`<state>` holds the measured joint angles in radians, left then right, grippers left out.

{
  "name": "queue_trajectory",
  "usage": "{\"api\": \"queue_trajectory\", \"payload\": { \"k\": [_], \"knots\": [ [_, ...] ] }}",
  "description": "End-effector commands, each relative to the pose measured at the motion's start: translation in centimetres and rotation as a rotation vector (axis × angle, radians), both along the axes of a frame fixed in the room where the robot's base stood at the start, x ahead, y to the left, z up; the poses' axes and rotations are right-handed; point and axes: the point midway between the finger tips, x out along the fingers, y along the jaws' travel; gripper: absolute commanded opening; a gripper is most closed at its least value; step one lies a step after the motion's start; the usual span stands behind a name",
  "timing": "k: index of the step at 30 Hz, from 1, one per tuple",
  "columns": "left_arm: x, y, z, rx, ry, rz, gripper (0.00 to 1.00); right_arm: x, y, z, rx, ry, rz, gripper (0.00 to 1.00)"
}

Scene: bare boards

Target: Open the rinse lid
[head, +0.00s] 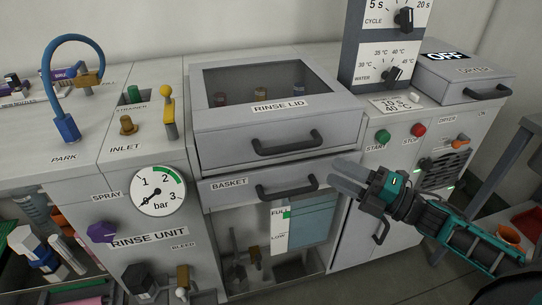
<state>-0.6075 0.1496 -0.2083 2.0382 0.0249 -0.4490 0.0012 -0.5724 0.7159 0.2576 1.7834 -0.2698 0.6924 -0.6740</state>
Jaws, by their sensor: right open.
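The rinse lid (212,132) is a grey box-shaped cover with a dark window (290,80) on top and the label RINSE LID. It looks shut. Its black bar handle (287,145) is on the front face. Several small things show dimly through the window. My right gripper (348,181) is open and empty, in front of the unit, below and to the right of the lid handle and apart from it. Its fingers point left. My left gripper is not in view.
A basket drawer (228,192) with its own black handle (287,190) sits just under the lid. A control post (367,45) with dials rises behind right, and a dryer box (465,72) stands beyond it. A pressure gauge (158,191) and knobs are on the left.

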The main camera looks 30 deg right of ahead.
Motion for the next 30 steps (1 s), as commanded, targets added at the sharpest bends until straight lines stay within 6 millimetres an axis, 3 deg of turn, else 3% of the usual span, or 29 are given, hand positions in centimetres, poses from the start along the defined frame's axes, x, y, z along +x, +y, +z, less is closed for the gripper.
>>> {"api": "queue_trajectory", "payload": {
  "k": [5, 21, 30],
  "knots": [
    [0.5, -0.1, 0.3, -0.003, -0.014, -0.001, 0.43, 0.8, 0.4, 0.6, -0.034, -0.032, 0.023, 0.43],
    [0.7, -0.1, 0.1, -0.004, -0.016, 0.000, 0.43, 8.3, 5.1, 1.9, -0.028, -0.029, 0.020, 0.43],
    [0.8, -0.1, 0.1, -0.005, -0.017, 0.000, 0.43, 10.5, 6.5, 2.1, -0.028, -0.024, 0.019, 0.43]
  ]
}}
